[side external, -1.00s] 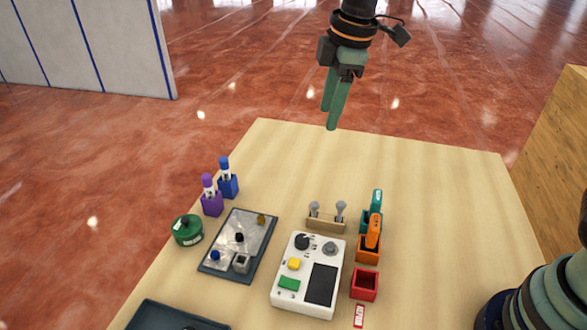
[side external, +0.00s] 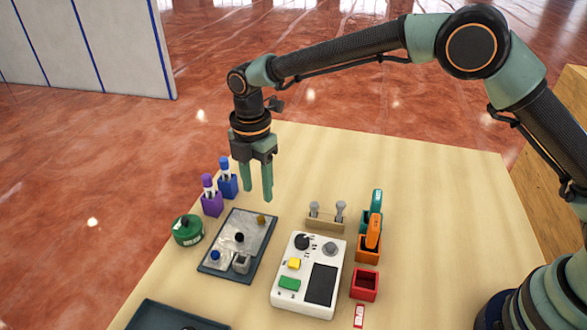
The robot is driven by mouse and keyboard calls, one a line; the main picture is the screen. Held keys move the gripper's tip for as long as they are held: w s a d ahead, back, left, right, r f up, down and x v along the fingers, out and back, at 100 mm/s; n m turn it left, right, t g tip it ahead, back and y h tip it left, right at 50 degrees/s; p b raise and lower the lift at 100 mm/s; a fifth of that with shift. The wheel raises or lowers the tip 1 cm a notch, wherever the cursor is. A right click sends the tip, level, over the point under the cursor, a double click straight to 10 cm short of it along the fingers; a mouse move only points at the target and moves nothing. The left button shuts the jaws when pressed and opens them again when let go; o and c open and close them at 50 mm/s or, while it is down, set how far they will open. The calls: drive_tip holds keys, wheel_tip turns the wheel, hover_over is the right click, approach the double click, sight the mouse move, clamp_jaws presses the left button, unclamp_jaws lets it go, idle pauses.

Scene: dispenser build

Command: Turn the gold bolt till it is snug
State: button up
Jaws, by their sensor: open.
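The gold bolt (side external: 261,218) stands at the far right corner of a grey plate in a dark tray (side external: 229,273). It looks small, and how deep it sits cannot be told. A black bolt (side external: 239,237), a blue bolt (side external: 215,255) and a grey square block (side external: 241,263) are on the same plate. My gripper (side external: 257,196) points down with its two green fingers apart and nothing between them. Its fingertips appear above and just behind the gold bolt, not touching it.
Purple (side external: 211,199) and blue (side external: 228,181) holders with markers and a green tin (side external: 187,230) stand left of the tray. A white control box (side external: 309,275), a wooden rack (side external: 326,218) and orange (side external: 369,246) and red (side external: 365,284) bins stand right. The far table is clear.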

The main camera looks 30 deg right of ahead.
sight(261, 219)
wheel_tip(261, 219, down, 8)
idle(0.5)
clamp_jaws()
